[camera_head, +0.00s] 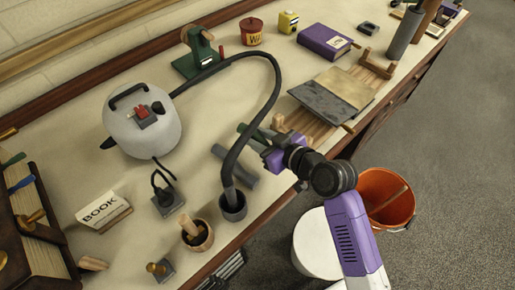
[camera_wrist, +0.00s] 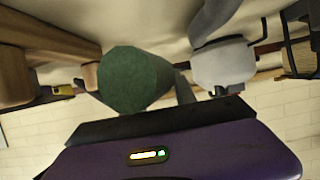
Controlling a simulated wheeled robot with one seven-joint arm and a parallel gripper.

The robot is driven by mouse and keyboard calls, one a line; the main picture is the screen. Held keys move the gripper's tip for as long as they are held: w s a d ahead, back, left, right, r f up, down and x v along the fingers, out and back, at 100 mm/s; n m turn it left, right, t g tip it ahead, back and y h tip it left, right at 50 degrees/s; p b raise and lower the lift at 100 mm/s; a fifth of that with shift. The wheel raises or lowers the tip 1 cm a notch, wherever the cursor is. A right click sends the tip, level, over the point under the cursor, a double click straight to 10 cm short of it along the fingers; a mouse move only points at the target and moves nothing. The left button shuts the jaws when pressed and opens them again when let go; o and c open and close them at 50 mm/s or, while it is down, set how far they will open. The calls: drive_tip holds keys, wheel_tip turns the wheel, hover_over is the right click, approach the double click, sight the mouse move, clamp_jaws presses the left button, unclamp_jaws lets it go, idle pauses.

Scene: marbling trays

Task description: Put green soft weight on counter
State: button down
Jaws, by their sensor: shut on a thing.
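The green soft weight (camera_head: 248,134) is a dark green cylinder at my gripper (camera_head: 266,147), which is shut on it over the counter (camera_head: 90,168). Its round green end (camera_wrist: 135,80) shows large in the wrist view, in front of my purple gripper body. The gripper's fingertips are mostly hidden. I cannot tell whether the weight's underside touches the counter. A similar grey cylinder (camera_head: 234,166) lies on the counter just left of and below the gripper.
A black hose arches from the grey tank (camera_head: 142,130) to a dark cup (camera_head: 233,207), close left of the gripper. Marbling boards (camera_head: 332,97) lie to the right. An orange bucket (camera_head: 386,198) and a white bucket (camera_head: 316,245) stand off the counter's front edge. Bare counter shows around the tank.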

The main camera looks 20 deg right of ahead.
drive_tip(key=shift+f, duration=2.8)
drive_tip(key=shift+b, duration=0.35)
drive_tip(key=shift+f, duration=0.2)
drive_tip(key=c, duration=1)
unclamp_jaws()
drive_tip(key=shift+r, duration=0.15)
drive_tip(key=shift+s+r, duration=0.1)
drive_tip(key=v, duration=1.1)
drive_tip(key=shift+s+d+r+b, duration=0.1)
drive_tip(key=shift+s+r+b, duration=0.05)
drive_tip(key=shift+s+b, duration=0.25)
